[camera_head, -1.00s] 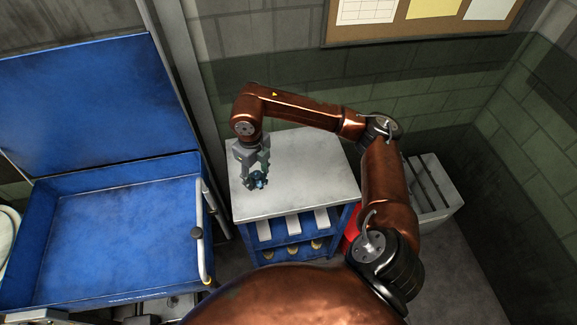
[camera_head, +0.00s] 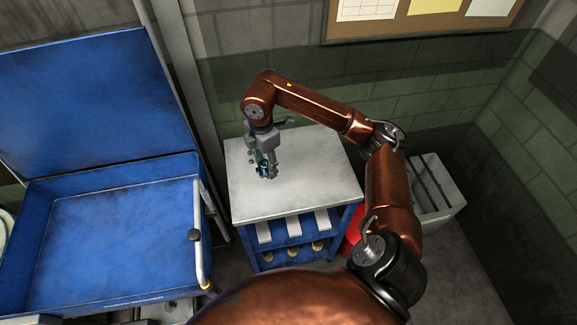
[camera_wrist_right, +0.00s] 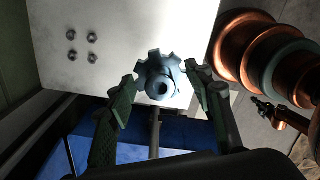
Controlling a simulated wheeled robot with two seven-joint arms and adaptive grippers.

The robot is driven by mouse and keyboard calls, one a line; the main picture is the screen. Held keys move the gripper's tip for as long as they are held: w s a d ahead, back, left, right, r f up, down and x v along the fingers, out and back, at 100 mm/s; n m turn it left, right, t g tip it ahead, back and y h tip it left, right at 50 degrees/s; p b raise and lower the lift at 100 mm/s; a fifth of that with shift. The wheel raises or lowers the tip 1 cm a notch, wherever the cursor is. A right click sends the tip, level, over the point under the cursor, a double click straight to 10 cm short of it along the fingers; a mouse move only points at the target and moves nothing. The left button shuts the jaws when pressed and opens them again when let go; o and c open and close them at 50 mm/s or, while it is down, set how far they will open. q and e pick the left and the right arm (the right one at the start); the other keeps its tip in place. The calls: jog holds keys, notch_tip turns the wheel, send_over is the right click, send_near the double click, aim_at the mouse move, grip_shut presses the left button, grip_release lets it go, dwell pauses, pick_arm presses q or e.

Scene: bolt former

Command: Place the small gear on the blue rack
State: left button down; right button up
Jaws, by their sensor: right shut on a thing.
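The small gear, a dark blue-grey toothed part with a round hub, shows in the right wrist view (camera_wrist_right: 160,78) between the two fingers of my right gripper (camera_wrist_right: 166,84). In the head view, my right gripper (camera_head: 267,168) is shut on the gear, which is small and partly hidden there. It is over the light grey top (camera_head: 310,180) of a blue rack-like cabinet (camera_head: 290,257); I cannot tell the height between them. A larger blue open-topped cart (camera_head: 120,235) stands to the left. My left gripper is not in view.
Several small round bolts or nuts (camera_wrist_right: 92,57) are on the light surface in the right wrist view. A white handle (camera_head: 202,232) is on the cart's right side. A grey slotted box (camera_head: 435,185) stands on the floor to the right. Most of the cabinet top is clear.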

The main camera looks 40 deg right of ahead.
jog(key=m, duration=0.2)
jog(key=d+m, duration=0.1)
jog(key=m, duration=0.1)
jog(key=shift+w+d+f+m, duration=0.1)
jog(key=shift+w+m, duration=0.05)
jog(key=shift+m, duration=0.15)
jog(key=shift+d, duration=0.15)
jog(key=w+d+f+b, duration=0.1)
jog(key=w+d+f, duration=0.25)
jog(key=d, duration=0.45)
send_over(288, 161)
jog(key=a, duration=0.1)
jog(key=f, duration=0.5)
jog(key=shift+s+a+b, duration=0.1)
jog(key=shift+s+b, duration=0.1)
jog(key=shift+b, duration=0.15)
jog(key=shift+w+d+f, duration=0.15)
jog(key=shift+d+f, duration=0.3)
jog(key=shift+f, duration=0.15)
jog(key=shift+w+d+f, duration=0.1)
jog(key=shift+d+f, duration=0.05)
jog(key=shift+f, duration=1.5)
jog(key=shift+f, duration=0.1)
jog(key=o, duration=1.6)
